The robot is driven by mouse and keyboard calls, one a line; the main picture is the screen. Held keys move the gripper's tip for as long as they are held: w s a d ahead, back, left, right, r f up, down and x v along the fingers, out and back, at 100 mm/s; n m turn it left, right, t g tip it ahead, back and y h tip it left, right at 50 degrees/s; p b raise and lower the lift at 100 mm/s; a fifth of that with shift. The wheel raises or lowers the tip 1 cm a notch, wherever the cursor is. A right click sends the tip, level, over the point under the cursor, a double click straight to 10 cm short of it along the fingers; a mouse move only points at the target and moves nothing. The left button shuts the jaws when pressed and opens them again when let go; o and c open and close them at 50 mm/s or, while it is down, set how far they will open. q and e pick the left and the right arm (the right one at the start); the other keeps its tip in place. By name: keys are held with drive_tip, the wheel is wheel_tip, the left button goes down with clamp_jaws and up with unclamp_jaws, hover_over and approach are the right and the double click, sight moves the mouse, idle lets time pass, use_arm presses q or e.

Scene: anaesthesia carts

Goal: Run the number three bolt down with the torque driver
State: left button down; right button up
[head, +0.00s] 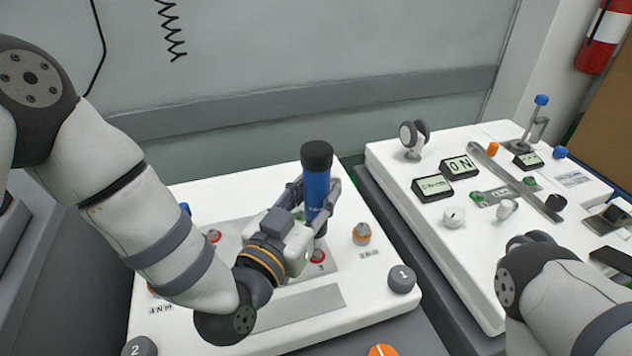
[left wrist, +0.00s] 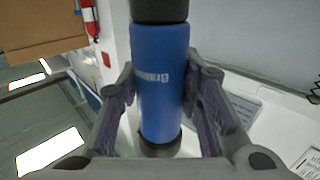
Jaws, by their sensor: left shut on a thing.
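My left gripper (head: 308,204) is shut on the blue torque driver (head: 317,186), which has a black cap and stands upright. In the left wrist view the driver (left wrist: 160,85) sits between the two fingers. Its lower end is over the red-ringed spot marked 3, the number three bolt position (head: 318,256), on the grey plate of the white cart top. Whether the tip is seated on the bolt is too small to tell. My right arm comes in at the lower right; its gripper is not clearly visible.
Another red spot (head: 214,237) lies left on the plate. An orange-and-grey piece (head: 361,234) stands right of the driver, by a grey knob marked 1 (head: 401,279). A second white cart (head: 440,235) with displays, knobs and a post stands to the right, across a narrow gap.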

use_arm(q)
drive_tip(key=shift+f+b, duration=0.3)
drive_tip(key=shift+f, duration=0.65)
drive_tip(key=shift+r, duration=0.1)
